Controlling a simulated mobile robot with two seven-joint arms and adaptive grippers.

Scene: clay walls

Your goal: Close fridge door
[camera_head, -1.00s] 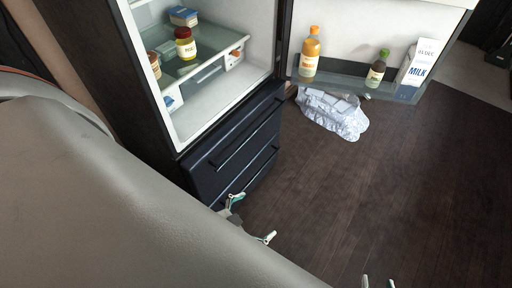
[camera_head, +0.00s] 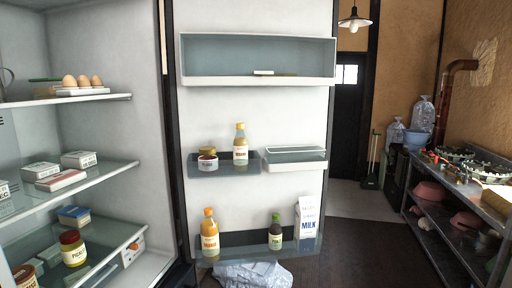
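The fridge door (camera_head: 255,118) stands wide open, its inner side facing me. It fills the middle of the head view, hinged at the dark edge left of it. Its shelves hold an orange bottle (camera_head: 210,233), a dark green-capped bottle (camera_head: 275,232), a milk carton (camera_head: 306,222), a jar (camera_head: 207,160) and a yellow-capped bottle (camera_head: 240,145). The open fridge interior (camera_head: 125,60) is at the left, with eggs, boxes and jars on its shelves. Neither of my grippers shows in the current view.
A crumpled silvery bag (camera_head: 254,275) lies on the floor below the door. A metal shelf rack (camera_head: 437,215) with bowls and other items stands along the right wall. Dark floor (camera_head: 350,250) is clear between the door and the rack.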

